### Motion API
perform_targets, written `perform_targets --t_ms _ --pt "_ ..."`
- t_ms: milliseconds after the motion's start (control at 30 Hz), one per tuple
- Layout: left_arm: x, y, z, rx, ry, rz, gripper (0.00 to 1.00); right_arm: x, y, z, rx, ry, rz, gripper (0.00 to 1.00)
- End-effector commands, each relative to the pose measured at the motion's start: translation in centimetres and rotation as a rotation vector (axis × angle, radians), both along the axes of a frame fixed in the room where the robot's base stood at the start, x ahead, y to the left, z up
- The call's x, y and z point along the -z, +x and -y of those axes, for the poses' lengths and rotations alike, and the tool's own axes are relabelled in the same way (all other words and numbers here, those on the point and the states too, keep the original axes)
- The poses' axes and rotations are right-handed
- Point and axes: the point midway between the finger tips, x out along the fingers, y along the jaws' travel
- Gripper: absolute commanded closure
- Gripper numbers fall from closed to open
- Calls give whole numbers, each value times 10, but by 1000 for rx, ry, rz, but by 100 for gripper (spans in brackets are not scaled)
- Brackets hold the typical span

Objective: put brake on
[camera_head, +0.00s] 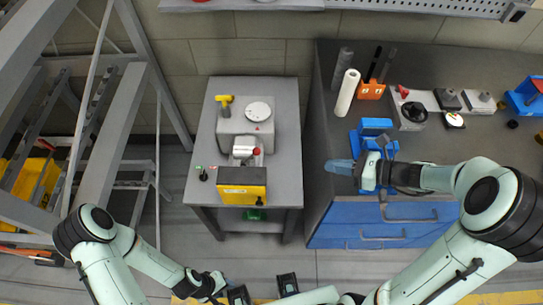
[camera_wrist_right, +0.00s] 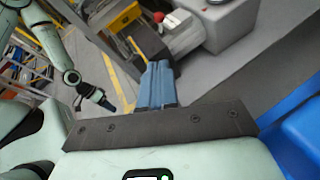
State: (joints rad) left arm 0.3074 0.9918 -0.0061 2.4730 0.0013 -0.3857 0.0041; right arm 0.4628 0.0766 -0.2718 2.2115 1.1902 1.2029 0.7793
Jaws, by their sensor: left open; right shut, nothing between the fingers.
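No part in view is clearly marked as a brake. A machine on a grey table has a red knob (camera_head: 257,151), a yellow handle (camera_head: 224,99), a white dial (camera_head: 258,111) and a yellow box (camera_head: 242,190). The red knob also shows in the right wrist view (camera_wrist_right: 158,17). My right gripper (camera_head: 340,167) is shut and empty, its blue fingers together, to the right of the machine and apart from it; the fingers also show in the wrist view (camera_wrist_right: 157,85). My left gripper (camera_head: 226,287) is open, low in the head view, below the table.
A workbench (camera_head: 325,120) stands right of the table, with a blue vise (camera_head: 374,127) close to my right wrist, a white roll (camera_head: 346,93) and an orange tool holder (camera_head: 371,90). Blue drawers (camera_head: 375,233) are below. A grey metal frame (camera_head: 140,100) rises at left. A gap of floor separates table and bench.

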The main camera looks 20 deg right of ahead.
Motion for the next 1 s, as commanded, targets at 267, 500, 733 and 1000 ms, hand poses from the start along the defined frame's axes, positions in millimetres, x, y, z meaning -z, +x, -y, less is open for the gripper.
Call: perform_targets --t_ms 267,500,733,1000 --pt "2 -1 0 0 0 -1 57 16 22 -32 -6 3 -2 100" --pt "4 -2 0 1 0 -2 57 35 51 -72 -7 2 -2 100" --pt "6 -3 0 0 0 -3 57 54 79 -110 -7 2 -2 100" --pt "7 -4 0 0 0 -4 57 69 104 -141 -4 0 -1 100"
